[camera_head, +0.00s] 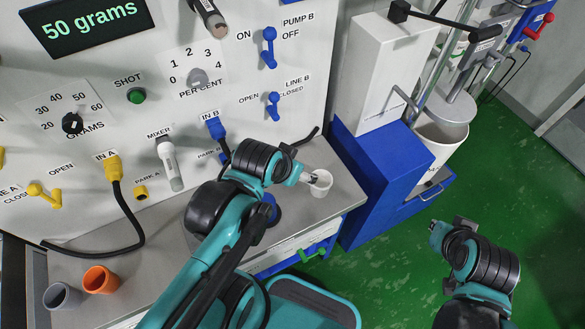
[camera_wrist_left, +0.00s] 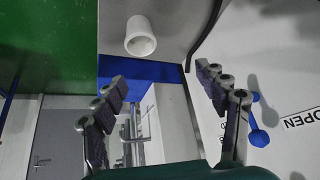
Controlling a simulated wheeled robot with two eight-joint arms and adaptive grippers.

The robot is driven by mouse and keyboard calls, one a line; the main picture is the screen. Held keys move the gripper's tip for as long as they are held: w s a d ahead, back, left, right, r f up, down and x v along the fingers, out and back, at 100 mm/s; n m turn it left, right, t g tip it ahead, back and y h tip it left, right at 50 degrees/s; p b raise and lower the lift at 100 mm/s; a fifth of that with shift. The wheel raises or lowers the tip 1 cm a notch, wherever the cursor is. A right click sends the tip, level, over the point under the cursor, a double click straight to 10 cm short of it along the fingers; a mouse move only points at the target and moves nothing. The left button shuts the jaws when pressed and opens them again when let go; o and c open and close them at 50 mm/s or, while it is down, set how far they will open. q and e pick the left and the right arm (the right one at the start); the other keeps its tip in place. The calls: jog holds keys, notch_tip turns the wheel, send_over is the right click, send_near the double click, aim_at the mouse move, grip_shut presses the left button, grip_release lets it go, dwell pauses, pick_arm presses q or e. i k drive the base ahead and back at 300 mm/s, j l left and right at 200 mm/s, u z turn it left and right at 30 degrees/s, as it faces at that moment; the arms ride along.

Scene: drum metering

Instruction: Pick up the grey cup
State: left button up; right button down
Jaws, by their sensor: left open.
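The grey cup (camera_head: 62,296) stands upright on the bench at the front left, beside an orange cup (camera_head: 100,280). My left gripper (camera_head: 308,178) is far to the right of the grey cup, by a white cup (camera_head: 322,186) near the bench's right end. In the left wrist view, its fingers (camera_wrist_left: 160,76) are spread with nothing between them, and the white cup (camera_wrist_left: 141,38) lies beyond the tips. The grey cup is not visible in that view. My right gripper (camera_head: 438,230) is over the green floor at the right; its fingers cannot be made out.
A black hose from the yellow IN A plug (camera_head: 113,167) curves over the bench behind the cups. A mixer wand (camera_head: 170,165) hangs on the panel. A blue round item (camera_head: 271,206) is partly behind my left arm. A blue cabinet (camera_head: 375,185) stands right of the bench.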

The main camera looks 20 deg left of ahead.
aim_at(60, 295)
jog(key=u, duration=3.5)
jog(key=i+j+z, duration=0.2)
jog(key=z, duration=0.15)
jog(key=i+j+z, duration=0.15)
jog(key=j+z, duration=0.25)
jog(key=i+j+z, duration=0.15)
jog(key=j+z, duration=0.2)
